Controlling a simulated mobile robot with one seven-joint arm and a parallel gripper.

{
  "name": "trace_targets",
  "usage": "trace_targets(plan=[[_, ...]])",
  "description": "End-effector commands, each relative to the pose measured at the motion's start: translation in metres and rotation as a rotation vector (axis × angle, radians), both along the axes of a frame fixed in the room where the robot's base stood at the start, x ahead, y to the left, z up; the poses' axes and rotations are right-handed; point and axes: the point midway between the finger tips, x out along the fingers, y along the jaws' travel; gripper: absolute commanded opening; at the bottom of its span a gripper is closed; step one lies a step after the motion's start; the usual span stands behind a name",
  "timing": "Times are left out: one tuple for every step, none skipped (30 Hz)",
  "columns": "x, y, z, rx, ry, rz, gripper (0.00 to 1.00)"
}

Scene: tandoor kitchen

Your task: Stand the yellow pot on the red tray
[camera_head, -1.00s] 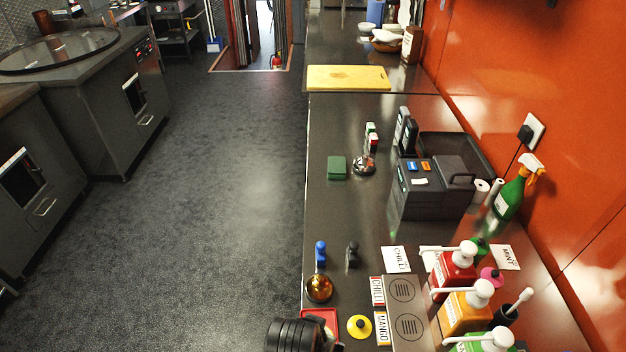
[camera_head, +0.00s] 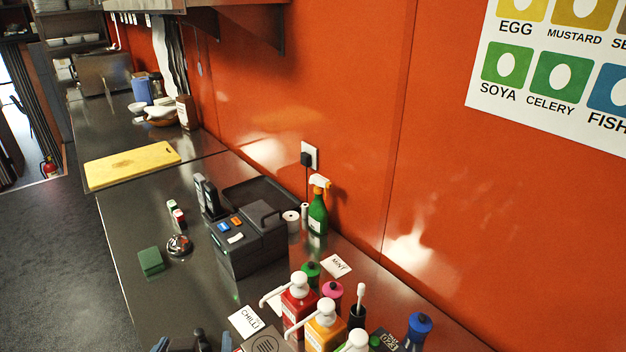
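Neither the yellow pot nor the red tray shows in the head view now; the part of the counter where they stood is below the bottom edge. A dark, partly cut-off shape with bluish-grey parts shows at the bottom edge, left of the CHILLI card. I cannot tell whether it is my gripper or small items on the counter, and no clear fingertips show.
On the steel counter stand red (camera_head: 298,308) and orange (camera_head: 325,328) pump bottles, a pink pot (camera_head: 332,290), a blue-topped container (camera_head: 418,328), a black label printer (camera_head: 250,245), a green spray bottle (camera_head: 318,215) and a green sponge (camera_head: 151,262). A yellow board (camera_head: 132,165) lies farther back. The orange wall bounds the right.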

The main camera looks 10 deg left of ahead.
Motion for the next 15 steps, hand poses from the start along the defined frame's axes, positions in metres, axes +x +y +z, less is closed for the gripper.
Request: trace_targets(plan=[[0.028,-0.014,0.049,0.069,-0.127,-0.053,1.0],[0.041,-0.022,0.076,0.104,-0.201,-0.076,1.0],[0.055,-0.036,0.112,0.143,-0.3,-0.11,1.0],[0.063,-0.047,0.14,0.169,-0.376,-0.134,1.0],[0.07,-0.06,0.167,0.192,-0.453,-0.161,1.0],[0.076,-0.078,0.204,0.217,-0.556,-0.193,1.0],[0.078,-0.092,0.231,0.233,-0.636,-0.217,1.0],[0.077,-0.107,0.258,0.244,-0.715,-0.242,1.0],[0.074,-0.126,0.293,0.256,-0.82,-0.273,1.0],[0.069,-0.141,0.317,0.261,-0.897,-0.295,1.0],[0.063,-0.154,0.34,0.263,-0.972,-0.315,1.0],[0.053,-0.171,0.368,0.262,-1.066,-0.34,1.0],[0.044,-0.182,0.387,0.26,-1.133,-0.356,1.0],[0.035,-0.192,0.404,0.255,-1.194,-0.37,1.0],[0.023,-0.203,0.423,0.247,-1.268,-0.386,1.0]])
